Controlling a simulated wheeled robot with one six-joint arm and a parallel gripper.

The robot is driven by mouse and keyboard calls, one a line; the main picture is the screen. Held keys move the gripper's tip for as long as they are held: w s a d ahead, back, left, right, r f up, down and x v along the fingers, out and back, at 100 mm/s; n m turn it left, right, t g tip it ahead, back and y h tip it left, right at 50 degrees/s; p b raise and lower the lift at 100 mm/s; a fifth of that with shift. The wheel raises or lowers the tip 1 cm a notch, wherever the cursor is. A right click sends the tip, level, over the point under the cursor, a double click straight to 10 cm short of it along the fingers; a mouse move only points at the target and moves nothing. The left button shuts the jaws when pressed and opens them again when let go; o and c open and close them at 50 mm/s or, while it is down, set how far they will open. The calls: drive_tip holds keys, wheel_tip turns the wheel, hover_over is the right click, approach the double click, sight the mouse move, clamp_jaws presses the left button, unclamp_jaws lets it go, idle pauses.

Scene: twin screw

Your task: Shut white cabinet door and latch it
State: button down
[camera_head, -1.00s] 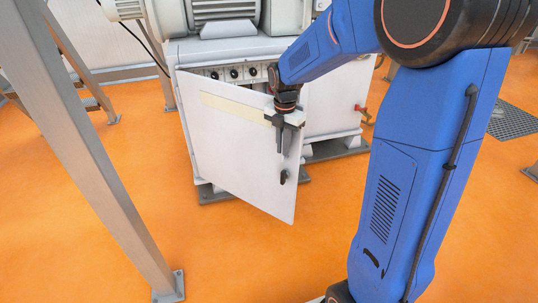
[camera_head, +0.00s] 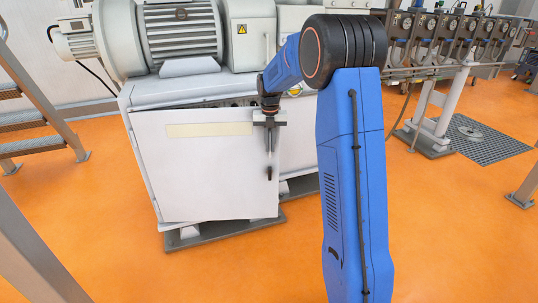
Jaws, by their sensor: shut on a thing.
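The white cabinet door (camera_head: 205,185) is on the front of the white machine cabinet (camera_head: 200,92). It stands a little ajar, with a thin dark strip of the control panel showing above its top edge at the right. The small dark latch handle (camera_head: 269,173) is low on the door's right side, just below my fingers. My gripper (camera_head: 270,145) points down at the door's upper right edge and is shut on that edge. My fingers hide part of the edge.
A grey motor (camera_head: 180,32) sits on top of the cabinet. Metal posts and stairs (camera_head: 25,145) stand at the left. A row of gauges and pipes (camera_head: 435,45) is at the back right. The orange floor (camera_head: 190,270) in front is clear.

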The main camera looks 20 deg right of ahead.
drive_tip(key=w+d+n, duration=0.1)
drive_tip(key=w+d, duration=0.2)
drive_tip(key=w, duration=0.4)
drive_tip(key=shift+w, duration=0.15)
drive_tip(key=shift+a, duration=0.1)
drive_tip(key=c, duration=1.8)
unclamp_jaws()
drive_tip(key=shift+c, duration=0.2)
wheel_tip(320, 180, up, 17)
drive_tip(key=shift+r, duration=0.15)
